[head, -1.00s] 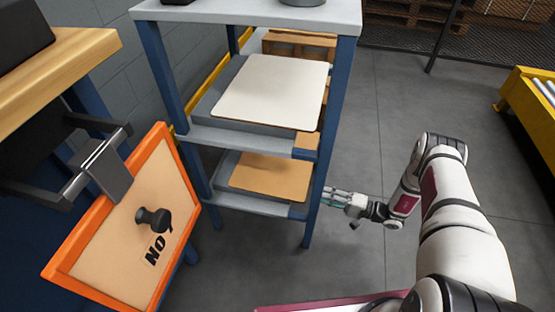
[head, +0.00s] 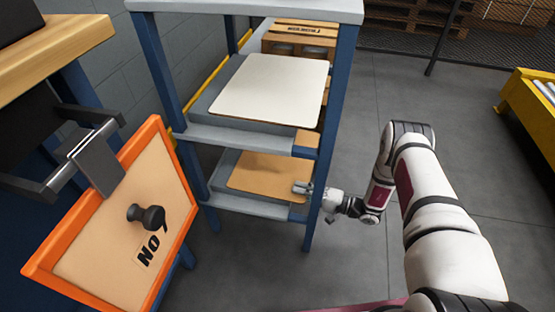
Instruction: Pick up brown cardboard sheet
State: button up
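The brown cardboard sheet (head: 262,172) lies flat on the lower shelf of the blue and grey rack. My gripper (head: 299,187) reaches in from the right, past the front right post, with its fingertips at the sheet's front right corner. The fingers are small in the head view, and I cannot tell whether they touch the sheet or whether they are open or shut.
A white sheet (head: 270,90) lies on the shelf (head: 230,137) above. The blue post (head: 328,130) stands close to my gripper. An orange-framed board (head: 115,225) with a black knob is at the left. Grey floor (head: 480,170) is clear at the right.

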grip_shut()
